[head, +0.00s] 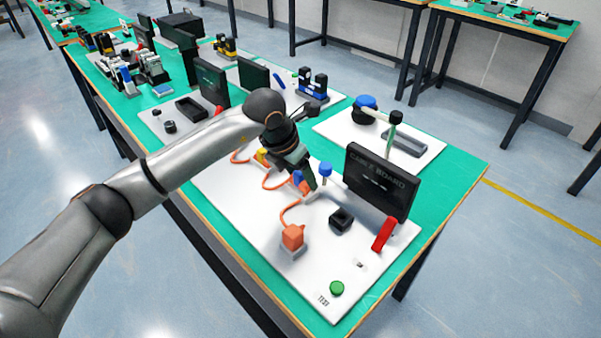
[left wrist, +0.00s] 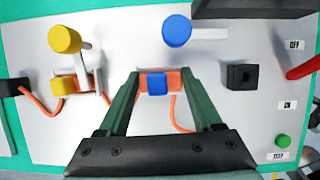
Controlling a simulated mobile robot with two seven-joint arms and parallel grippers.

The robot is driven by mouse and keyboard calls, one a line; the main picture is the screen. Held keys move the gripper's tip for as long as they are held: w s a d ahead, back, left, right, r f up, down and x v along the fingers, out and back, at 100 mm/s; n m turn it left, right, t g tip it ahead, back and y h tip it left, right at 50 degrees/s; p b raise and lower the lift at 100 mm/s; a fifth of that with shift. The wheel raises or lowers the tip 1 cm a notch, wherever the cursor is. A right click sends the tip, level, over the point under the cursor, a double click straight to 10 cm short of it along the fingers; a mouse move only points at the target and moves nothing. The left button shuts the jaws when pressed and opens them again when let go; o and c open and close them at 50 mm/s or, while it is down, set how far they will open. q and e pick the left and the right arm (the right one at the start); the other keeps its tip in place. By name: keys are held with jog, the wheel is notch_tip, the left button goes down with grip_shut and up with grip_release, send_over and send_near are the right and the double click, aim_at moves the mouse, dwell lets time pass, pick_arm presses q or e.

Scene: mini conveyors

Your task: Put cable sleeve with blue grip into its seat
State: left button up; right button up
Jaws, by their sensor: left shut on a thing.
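The orange cable sleeve with its blue grip (left wrist: 158,84) is between the fingers of my left gripper (left wrist: 157,78), which is shut on it. In the head view my left gripper (head: 308,178) points down at the middle of the white cable board, and the blue grip (head: 298,177) shows partly beside a finger. A blue round-topped post (left wrist: 176,30) stands just beyond the sleeve. The sleeve's seat is not clearly visible, and I cannot tell if the sleeve is raised or seated. My right gripper is not in view.
A yellow-gripped sleeve (left wrist: 62,86) and yellow-topped post (left wrist: 64,39) are to the left. A black socket block (head: 341,218), red lever (head: 384,235), green button (head: 336,288) and orange plug (head: 293,236) share the board. A dark display panel (head: 380,182) stands behind.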

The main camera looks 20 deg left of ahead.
pick_arm(q)
jog(key=shift+f, duration=0.5)
jog(key=o, duration=1.4)
jog(key=v, duration=1.2)
jog(key=shift+r, duration=0.35)
jog(key=shift+s, duration=0.1)
jog(key=shift+s+f, duration=0.1)
